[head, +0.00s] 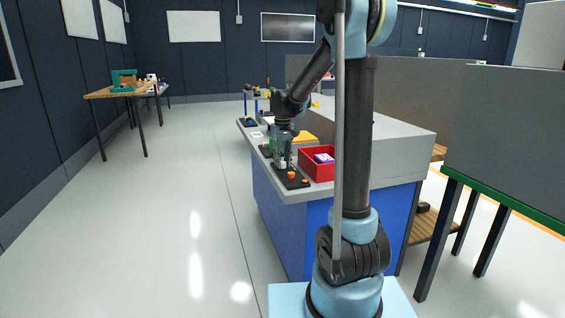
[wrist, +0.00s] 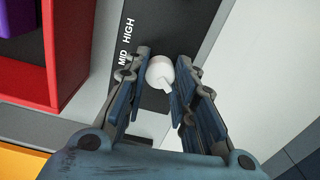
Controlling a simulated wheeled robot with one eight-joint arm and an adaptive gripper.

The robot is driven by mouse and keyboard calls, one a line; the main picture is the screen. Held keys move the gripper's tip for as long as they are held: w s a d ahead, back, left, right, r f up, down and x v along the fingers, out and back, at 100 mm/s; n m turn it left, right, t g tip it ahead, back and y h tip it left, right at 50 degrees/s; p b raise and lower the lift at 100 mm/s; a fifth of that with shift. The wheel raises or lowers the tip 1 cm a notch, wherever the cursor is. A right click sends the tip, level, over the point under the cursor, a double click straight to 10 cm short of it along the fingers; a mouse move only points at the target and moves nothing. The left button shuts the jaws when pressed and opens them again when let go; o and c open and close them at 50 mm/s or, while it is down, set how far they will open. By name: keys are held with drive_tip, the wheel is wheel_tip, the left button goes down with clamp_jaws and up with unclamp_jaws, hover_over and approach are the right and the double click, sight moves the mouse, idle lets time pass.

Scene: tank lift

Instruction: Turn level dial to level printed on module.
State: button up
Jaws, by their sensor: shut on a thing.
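The level dial is a round white knob (wrist: 160,70) on a dark panel (wrist: 142,33) in the wrist view. A short white tab on the knob points to the lower right of the picture. The words MID and HIGH are printed on the panel beside it; any other label is hidden. My gripper (wrist: 162,64) has its two fingers closed on either side of the knob. In the head view my gripper (head: 282,160) is low over the panel near the counter's edge. I see no readable level printed on a module.
A red bin (head: 317,172) with a purple and white item (head: 324,158) stands right of the panel. Orange knobs (head: 291,175) sit at the panel's near end. A yellow-orange object (head: 304,137) lies behind the bin. The floor left of the counter is clear.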

drive_tip(key=shift+w, duration=0.15)
drive_tip(key=o, duration=1.1)
wheel_tip(320, 180, up, 12)
